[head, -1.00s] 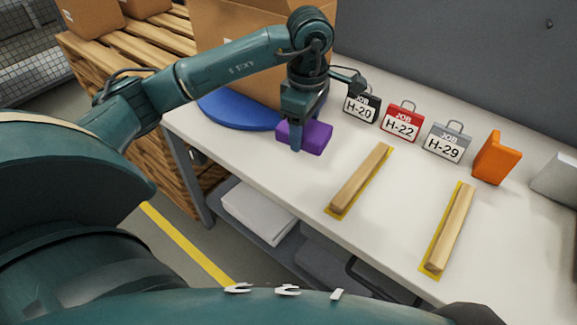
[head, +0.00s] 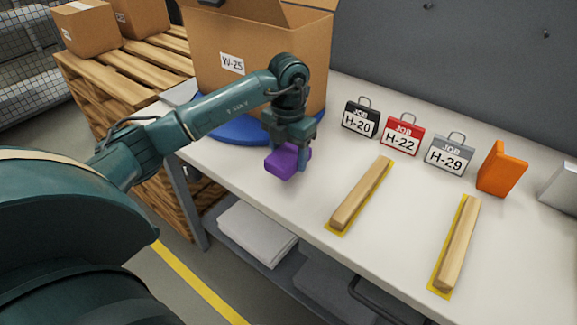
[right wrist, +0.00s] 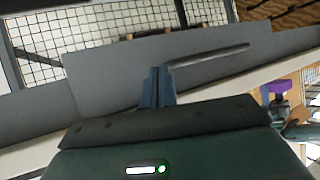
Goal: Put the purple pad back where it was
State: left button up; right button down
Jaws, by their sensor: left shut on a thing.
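The purple pad (head: 284,163) is in the jaws of my left gripper (head: 288,150), in front of the blue round base (head: 226,129). It is over the left part of the white table. Whether its underside touches the table I cannot tell. The fingers hide part of its top and side. The pad also shows at the right edge of the right wrist view (right wrist: 280,86). My right gripper (right wrist: 157,87) shows there with its two fingers together and nothing visible between them; it is not in the head view.
A large cardboard box (head: 245,65) stands on the blue base. Black (head: 360,117), red (head: 402,133) and grey (head: 449,154) job tags stand behind two wooden strips (head: 361,192) (head: 459,243) on yellow markings. An orange block (head: 501,168) stands to the right. The table between pad and strips is clear.

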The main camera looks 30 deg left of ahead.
aim_at(288, 153)
pick_arm(q)
notch_tip(288, 153, down, 4)
jog(key=shift+r, duration=0.1)
jog(key=shift+f, duration=0.25)
jog(key=o, duration=1)
jog(key=shift+r, duration=0.2)
notch_tip(288, 153, up, 12)
jog(key=shift+b, duration=0.3)
